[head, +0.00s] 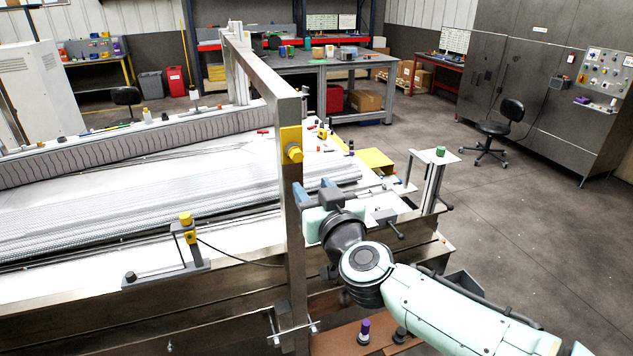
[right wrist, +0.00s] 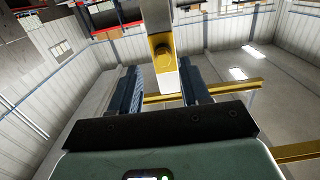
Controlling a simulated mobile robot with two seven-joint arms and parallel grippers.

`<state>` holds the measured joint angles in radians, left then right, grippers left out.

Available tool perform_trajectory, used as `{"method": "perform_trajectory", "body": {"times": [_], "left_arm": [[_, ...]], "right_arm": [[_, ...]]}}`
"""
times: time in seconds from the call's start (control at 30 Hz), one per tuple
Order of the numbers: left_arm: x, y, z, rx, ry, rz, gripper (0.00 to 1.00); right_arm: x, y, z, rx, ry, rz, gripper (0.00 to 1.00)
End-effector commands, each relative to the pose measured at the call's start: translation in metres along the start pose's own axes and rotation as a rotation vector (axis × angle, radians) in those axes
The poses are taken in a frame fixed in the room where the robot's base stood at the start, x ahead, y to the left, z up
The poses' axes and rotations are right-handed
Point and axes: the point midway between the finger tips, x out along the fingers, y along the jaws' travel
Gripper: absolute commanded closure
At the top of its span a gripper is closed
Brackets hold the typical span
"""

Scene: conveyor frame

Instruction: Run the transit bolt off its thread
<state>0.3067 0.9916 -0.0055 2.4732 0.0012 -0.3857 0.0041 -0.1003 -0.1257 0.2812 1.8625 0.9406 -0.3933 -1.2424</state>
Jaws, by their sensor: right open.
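The transit bolt (head: 295,153) appears as a yellow hex head on a yellow plate (head: 289,137), fixed to the upright post of the metal frame. My right gripper (head: 314,190) is below and to the right of the bolt in the head view, with its blue fingers apart and nothing between them. In the right wrist view the bolt head (right wrist: 163,56) shows ahead, between and beyond the fingertips of the open gripper (right wrist: 159,82). The fingers appear clear of it. The bolt's thread is hidden. My left gripper is out of view.
The frame post (head: 293,220) stands close beside my right gripper. A yellow-topped sensor bracket (head: 187,230) sits on the conveyor's near rail. A small stand with a green knob (head: 440,152) rises at the right. Open floor (head: 510,210) lies beyond it.

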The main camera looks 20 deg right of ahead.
Motion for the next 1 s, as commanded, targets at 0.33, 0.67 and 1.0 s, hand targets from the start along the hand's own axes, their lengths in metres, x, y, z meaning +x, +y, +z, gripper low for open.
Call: {"method": "perform_trajectory", "body": {"times": [0.33, 0.67, 1.0], "left_arm": [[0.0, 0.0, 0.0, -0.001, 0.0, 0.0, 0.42], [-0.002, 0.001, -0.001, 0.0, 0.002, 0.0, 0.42], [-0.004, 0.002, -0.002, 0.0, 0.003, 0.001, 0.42]], "right_arm": [[0.01, 0.0, -0.022, -0.002, 0.036, 0.001, 0.53], [0.06, 0.0, -0.023, -0.003, 0.036, 0.002, 0.53], [0.08, 0.001, -0.025, -0.004, 0.037, 0.002, 1.0]]}}
